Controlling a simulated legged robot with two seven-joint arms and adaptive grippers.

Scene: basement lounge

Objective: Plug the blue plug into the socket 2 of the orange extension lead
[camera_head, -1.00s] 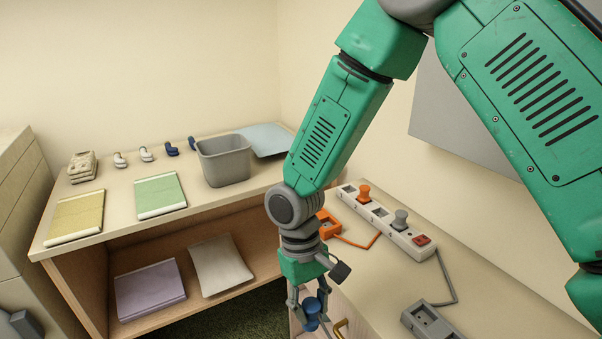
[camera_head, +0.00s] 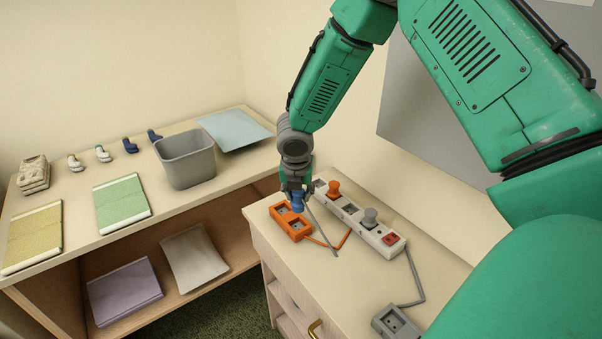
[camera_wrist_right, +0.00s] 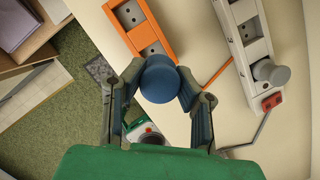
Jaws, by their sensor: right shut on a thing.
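My right gripper (camera_head: 297,196) is shut on the blue plug (camera_head: 297,205), over the far right side of the orange extension lead (camera_head: 292,231). In the right wrist view the blue plug (camera_wrist_right: 159,80) sits between the two fingers (camera_wrist_right: 158,92). My left gripper is not in view.
A white power strip (camera_head: 350,222) with an orange plug (camera_head: 334,188), a grey plug (camera_head: 370,217) and a red switch lies right of the lead. A grey socket box (camera_head: 395,322) is at the front. A grey bin (camera_head: 186,160) stands on the left shelf.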

